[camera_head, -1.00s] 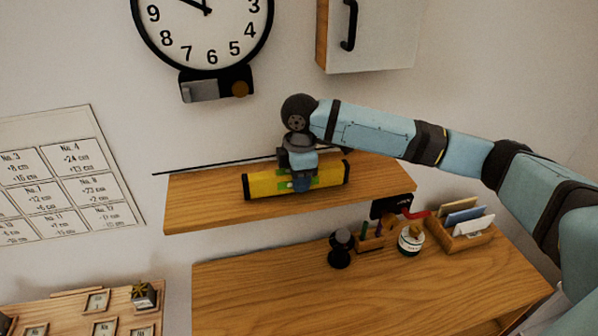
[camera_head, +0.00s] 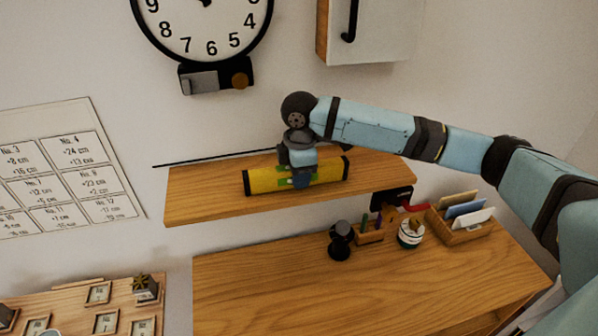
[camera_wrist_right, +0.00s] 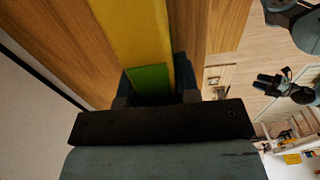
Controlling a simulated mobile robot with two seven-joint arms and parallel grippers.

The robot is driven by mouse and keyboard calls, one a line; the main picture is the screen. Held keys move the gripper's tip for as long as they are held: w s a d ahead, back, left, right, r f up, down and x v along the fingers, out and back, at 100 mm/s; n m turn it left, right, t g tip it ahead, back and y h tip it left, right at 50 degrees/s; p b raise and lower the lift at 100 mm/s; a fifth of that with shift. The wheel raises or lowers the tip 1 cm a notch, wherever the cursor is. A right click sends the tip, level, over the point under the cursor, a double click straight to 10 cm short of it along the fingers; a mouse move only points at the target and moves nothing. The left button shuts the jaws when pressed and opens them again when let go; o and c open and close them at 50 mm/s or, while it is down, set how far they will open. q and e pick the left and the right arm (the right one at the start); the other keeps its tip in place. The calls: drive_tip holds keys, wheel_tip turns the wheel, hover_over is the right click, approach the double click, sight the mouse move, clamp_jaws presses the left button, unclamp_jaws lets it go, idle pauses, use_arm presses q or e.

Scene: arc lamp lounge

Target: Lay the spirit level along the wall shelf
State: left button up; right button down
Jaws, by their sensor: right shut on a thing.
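The spirit level (camera_head: 325,172) is a yellow bar with black end caps and a green middle. It lies lengthwise along the wooden wall shelf (camera_head: 205,200), slightly tilted in the picture, and looks on or just above the board; I cannot tell if it touches. My right gripper (camera_head: 300,178) comes down from above and is shut on its middle. In the right wrist view the yellow level (camera_wrist_right: 130,35) and its green part (camera_wrist_right: 150,80) sit between the fingers. My left gripper is not clearly in the head view.
A wooden desk (camera_head: 270,285) stands below the shelf with a dark round-headed object (camera_head: 340,240), a pen holder (camera_head: 370,235), a jar (camera_head: 410,233) and a letter tray (camera_head: 465,230). A clock (camera_head: 205,25) and a cabinet (camera_head: 385,35) hang above. The shelf's left part is clear.

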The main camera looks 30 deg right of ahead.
use_arm(q)
drive_tip(key=shift+w+r, duration=0.1)
drive_tip(key=shift+w, duration=0.05)
use_arm(e)
drive_tip(key=c, duration=1)
unclamp_jaws()
drive_tip(key=shift+o, duration=1.1)
use_arm(q)
drive_tip(key=shift+w+r, duration=0.1)
drive_tip(key=shift+w, duration=0.2)
use_arm(e)
drive_tip(key=shift+f, duration=0.1)
